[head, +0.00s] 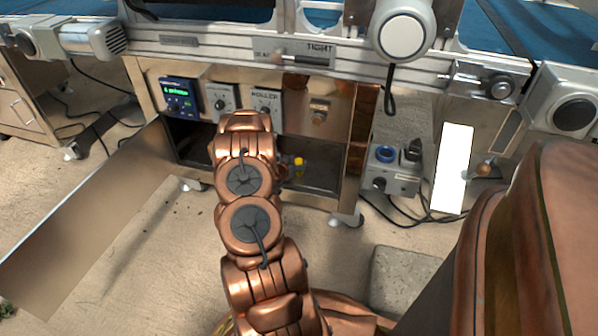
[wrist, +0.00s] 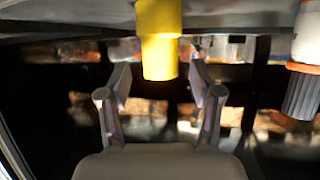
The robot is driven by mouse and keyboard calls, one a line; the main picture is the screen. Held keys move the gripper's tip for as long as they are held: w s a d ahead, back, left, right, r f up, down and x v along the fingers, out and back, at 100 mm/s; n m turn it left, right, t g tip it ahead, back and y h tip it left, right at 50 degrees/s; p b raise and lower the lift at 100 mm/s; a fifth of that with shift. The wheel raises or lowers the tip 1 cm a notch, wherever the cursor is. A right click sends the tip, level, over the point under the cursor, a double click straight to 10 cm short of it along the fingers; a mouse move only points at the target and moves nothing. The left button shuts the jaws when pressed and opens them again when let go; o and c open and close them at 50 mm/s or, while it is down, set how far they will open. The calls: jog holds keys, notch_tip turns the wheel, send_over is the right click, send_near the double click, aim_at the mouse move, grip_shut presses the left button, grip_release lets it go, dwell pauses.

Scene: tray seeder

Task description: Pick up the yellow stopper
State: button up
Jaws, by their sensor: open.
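The yellow stopper (wrist: 160,42) shows in the wrist view at top centre, standing out against the dark inside of the cabinet. In the head view a small yellow spot (head: 299,161) shows inside the open cabinet, just right of my arm. My gripper (wrist: 160,85) is open, with one finger on each side of the stopper's end in the picture. I see no finger touching it, and I cannot tell the depth between them. In the head view my arm hides the gripper.
A white and orange part with a grey ribbed cap (wrist: 302,92) is at the right in the wrist view. The cabinet's metal door (head: 85,215) stands open at left. A grey box with a blue ring (head: 388,178) stands right of the cabinet. Control panels (head: 222,100) sit above the opening.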

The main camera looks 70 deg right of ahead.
aim_at(298, 161)
jog(key=shift+x, duration=0.85)
jog(key=shift+r, duration=0.15)
grip_shut()
jog(key=shift+r, duration=0.1)
jog(key=shift+r, duration=0.25)
jog(key=r, duration=0.1)
jog(key=r+p, duration=0.2)
jog(key=shift+w+a+r, duration=0.25)
jog(key=w+a+p, duration=0.4)
jog(key=w+a, duration=0.5)
jog(key=a, duration=0.3)
jog(key=shift+a+r, duration=0.2)
jog(key=shift+r, duration=0.2)
